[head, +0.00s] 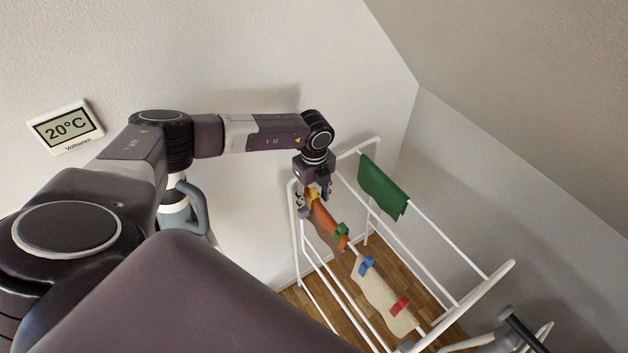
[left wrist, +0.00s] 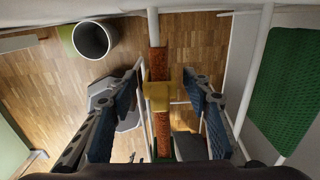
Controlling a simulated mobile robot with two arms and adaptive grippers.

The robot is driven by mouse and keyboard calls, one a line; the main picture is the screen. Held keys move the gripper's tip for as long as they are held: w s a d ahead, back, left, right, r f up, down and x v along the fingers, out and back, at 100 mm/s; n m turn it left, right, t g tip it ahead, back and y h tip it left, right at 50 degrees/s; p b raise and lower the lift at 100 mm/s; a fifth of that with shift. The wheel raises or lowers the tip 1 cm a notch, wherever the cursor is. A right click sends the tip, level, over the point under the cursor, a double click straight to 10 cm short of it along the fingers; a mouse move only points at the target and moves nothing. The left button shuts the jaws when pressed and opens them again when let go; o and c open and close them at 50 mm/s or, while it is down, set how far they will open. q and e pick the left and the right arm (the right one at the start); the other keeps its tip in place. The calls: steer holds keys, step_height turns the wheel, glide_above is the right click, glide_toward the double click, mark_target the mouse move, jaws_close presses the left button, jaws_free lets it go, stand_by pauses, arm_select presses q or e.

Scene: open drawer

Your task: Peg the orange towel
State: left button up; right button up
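The orange towel (head: 325,224) hangs over a bar of the white drying rack. It also shows in the left wrist view (left wrist: 154,60) as a narrow strip along the bar. A yellow peg (left wrist: 158,97) sits across the towel on the bar; it shows in the head view (head: 313,194) at the towel's far end. A green peg (head: 342,235) is at the towel's near end. My left gripper (left wrist: 164,82) is over the bar, its fingers open on both sides of the yellow peg, with gaps visible. It partly hides the far end in the head view (head: 314,192).
On the same bar hangs a cream towel (head: 378,292) with a blue peg (head: 367,265) and a red peg (head: 400,306). A green towel (head: 382,187) hangs on another bar of the rack (head: 448,238). A grey bin (left wrist: 93,39) stands on the wooden floor. Walls stand close by.

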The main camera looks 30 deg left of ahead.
arm_select(q)
step_height(320, 180, up, 12)
stand_by(0.7)
